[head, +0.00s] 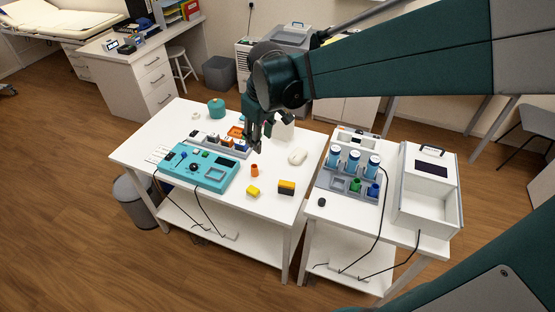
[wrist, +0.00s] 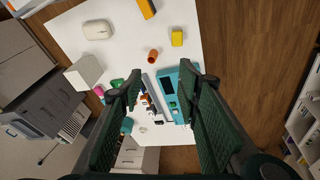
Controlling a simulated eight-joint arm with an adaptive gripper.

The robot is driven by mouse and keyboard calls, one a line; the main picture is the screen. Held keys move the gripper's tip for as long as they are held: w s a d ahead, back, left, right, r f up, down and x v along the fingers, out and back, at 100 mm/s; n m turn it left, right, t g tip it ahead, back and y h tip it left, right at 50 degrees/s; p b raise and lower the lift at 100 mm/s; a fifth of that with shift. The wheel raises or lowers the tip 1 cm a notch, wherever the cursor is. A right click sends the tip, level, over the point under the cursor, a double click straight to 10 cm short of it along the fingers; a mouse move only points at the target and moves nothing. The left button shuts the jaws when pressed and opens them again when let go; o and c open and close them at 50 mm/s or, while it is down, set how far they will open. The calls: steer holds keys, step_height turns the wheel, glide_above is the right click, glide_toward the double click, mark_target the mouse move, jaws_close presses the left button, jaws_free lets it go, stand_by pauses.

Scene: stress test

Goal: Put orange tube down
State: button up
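The orange tube (head: 255,170) is a short cylinder that appears to stand upright on the white table (head: 150,150), right of the teal device. It also shows in the wrist view (wrist: 153,55), beyond my fingertips, with nothing touching it. My gripper (head: 270,136) is above the table, behind the tube in the head view. In the wrist view its two fingers (wrist: 160,80) are spread wide apart with nothing held between them.
The teal device (head: 200,167) and a grey rack (head: 218,146) are left of the tube. A yellow block (head: 253,191), a yellow-black block (head: 286,187) and a white rounded object (head: 297,156) are nearby. Bare table surrounds the tube. A side table holds blue-capped jars (head: 353,160).

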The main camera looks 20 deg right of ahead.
steer(key=s+r+m+t, duration=0.2)
steer(key=s, duration=0.8)
steer(key=s+r+m+t, duration=0.2)
steer(key=s+m, duration=0.1)
steer(key=s, duration=0.7)
steer(key=shift+a, duration=0.25)
